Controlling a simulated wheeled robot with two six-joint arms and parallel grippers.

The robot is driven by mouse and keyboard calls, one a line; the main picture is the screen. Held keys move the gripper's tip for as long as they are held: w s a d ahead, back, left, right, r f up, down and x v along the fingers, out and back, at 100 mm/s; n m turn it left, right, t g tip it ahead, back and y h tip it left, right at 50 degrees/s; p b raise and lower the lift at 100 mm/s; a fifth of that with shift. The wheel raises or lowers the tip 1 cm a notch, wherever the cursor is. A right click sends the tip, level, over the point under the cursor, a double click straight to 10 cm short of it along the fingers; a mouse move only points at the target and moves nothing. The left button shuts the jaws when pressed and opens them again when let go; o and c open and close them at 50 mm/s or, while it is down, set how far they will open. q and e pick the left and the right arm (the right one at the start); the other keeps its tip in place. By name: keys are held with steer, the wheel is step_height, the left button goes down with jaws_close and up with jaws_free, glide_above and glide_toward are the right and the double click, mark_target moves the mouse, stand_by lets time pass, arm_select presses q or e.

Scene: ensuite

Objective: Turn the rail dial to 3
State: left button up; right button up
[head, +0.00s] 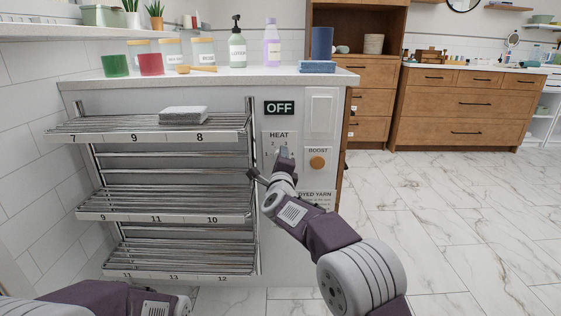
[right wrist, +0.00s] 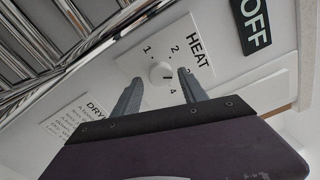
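The rail dial is a small white round knob (right wrist: 160,72) on the HEAT plate (right wrist: 188,36), which carries numbers around it. A small dark mark shows on the knob's lower right; which number it points to I cannot tell for sure. In the head view the HEAT plate (head: 271,138) is on the panel right of the rails, and my gripper mostly hides the knob. My right gripper (right wrist: 160,91) is open and empty in front of the plate, its fingers apart on either side below the knob. My left gripper is out of view; only part of that arm shows.
A black OFF sign (head: 280,107) is above the plate. An orange BOOST button (head: 317,162) is to its right. Rail shelves (head: 165,203) stand to the left, with a folded towel (head: 184,115) on the top one. Bottles and jars line the counter (head: 220,76). The floor at right is clear.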

steer(key=shift+s+r, duration=0.1)
steer(key=s+p, duration=0.2)
steer(key=s, duration=0.7)
